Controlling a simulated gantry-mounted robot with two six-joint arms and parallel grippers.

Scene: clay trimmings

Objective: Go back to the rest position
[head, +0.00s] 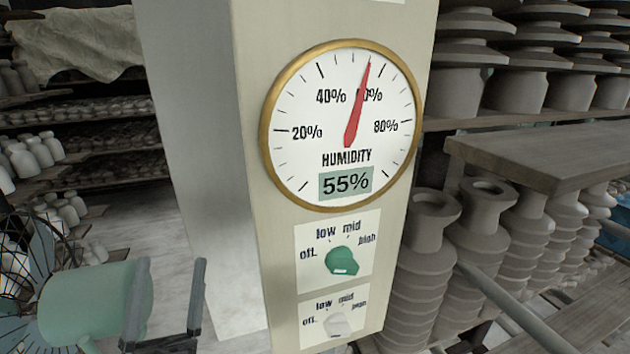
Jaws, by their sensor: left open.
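My left gripper (171,268) is at the bottom left of the head view, with its two dark fingers pointing up. It is open, with nothing between the fingers. It is apart from the cream control post (255,200), to the left of its knobs. My right gripper is not in view.
The post carries a round humidity gauge (300,95) reading 55%, a green knob (342,261) and a white knob (337,325). A fan with a green housing (95,300) is close by the left gripper. Shelves of grey pottery (460,215) stand right and back left.

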